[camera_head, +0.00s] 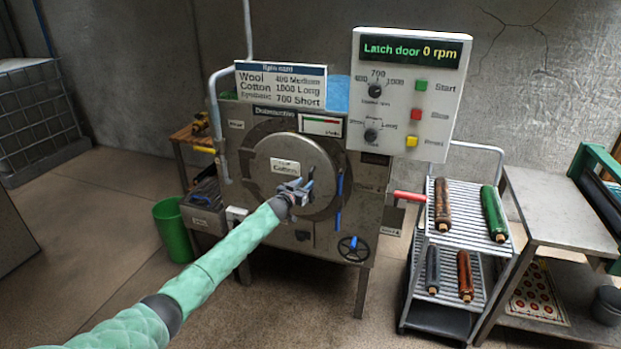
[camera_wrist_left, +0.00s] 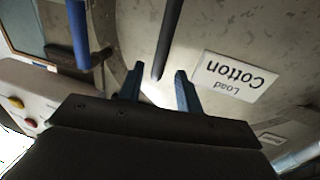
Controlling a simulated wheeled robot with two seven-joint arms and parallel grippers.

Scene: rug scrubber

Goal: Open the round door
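The round door (camera_head: 262,178) is a grey metal disc on the front of the machine, with a "Load Cotton" label, and looks closed. The door also fills much of the left wrist view (camera_wrist_left: 225,30). A blue upright lever (camera_head: 339,198) is at the door's right edge; a blue bar shows at upper left in the wrist view (camera_wrist_left: 78,35). My left gripper (camera_head: 304,186) is in front of the door's right half. In the wrist view its two fingers (camera_wrist_left: 160,82) are apart, with the end of a dark bar (camera_wrist_left: 165,40) showing between or just beyond their tips. Contact cannot be told. My right gripper is out of view.
A control panel (camera_head: 408,85) reads "Latch door 0 rpm". A green bin (camera_head: 172,230) stands left. The left floor is open.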

